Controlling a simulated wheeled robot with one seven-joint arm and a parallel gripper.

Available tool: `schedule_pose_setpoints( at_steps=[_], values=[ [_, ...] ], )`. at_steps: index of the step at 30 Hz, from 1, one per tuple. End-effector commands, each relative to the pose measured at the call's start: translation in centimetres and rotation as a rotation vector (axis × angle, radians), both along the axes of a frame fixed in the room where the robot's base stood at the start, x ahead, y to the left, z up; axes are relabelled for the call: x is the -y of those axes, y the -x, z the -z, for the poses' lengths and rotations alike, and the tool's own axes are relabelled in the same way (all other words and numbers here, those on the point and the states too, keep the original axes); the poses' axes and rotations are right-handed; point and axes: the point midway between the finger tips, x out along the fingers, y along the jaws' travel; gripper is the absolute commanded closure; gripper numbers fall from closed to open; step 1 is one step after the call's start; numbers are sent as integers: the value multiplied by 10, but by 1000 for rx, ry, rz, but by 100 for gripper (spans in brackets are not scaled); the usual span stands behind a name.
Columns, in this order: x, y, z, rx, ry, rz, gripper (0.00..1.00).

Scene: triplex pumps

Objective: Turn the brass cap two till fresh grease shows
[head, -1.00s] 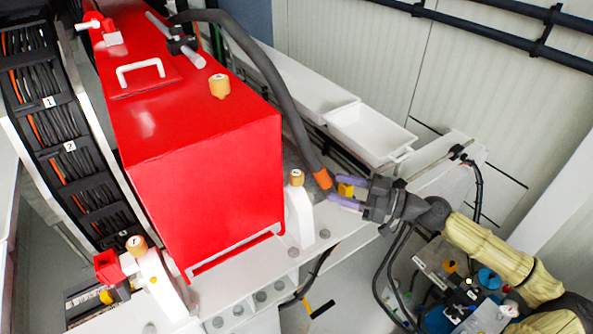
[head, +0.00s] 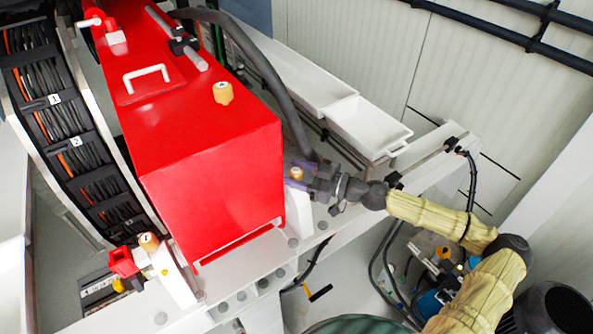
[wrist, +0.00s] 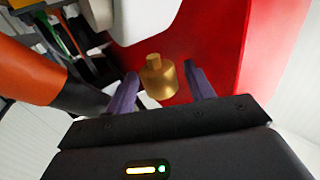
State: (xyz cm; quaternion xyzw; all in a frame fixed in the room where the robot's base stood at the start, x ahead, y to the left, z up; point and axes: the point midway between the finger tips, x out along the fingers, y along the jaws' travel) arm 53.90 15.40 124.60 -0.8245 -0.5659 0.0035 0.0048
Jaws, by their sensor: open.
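A brass cap (head: 297,173) sits on top of a white post at the right front corner of the red housing (head: 215,160). My gripper (head: 299,172) is at this cap. In the wrist view the cap (wrist: 158,79) shows between the two purple fingers of my gripper (wrist: 160,88), which are open with a gap on either side. A second brass cap (head: 148,241) sits on a white post at the front left, and a third (head: 223,92) on the housing top. Their numbers are too small to read. No grease can be made out.
A thick dark hose (head: 284,88) curves down behind the post, close to my gripper. White trays (head: 368,130) stand at the back right. A cable rack (head: 62,120) runs along the left. A red valve (head: 122,262) is beside the front left cap.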

Motion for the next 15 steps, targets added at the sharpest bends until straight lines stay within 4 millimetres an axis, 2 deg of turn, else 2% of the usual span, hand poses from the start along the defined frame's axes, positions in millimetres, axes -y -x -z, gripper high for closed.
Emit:
schedule_pose_setpoints(
  at_steps=[2,8,15],
  values=[
    [0,0,0,0,0,0,49],
    [0,0,0,0,0,0,88],
    [0,0,0,0,-1,5,90]
  ],
)
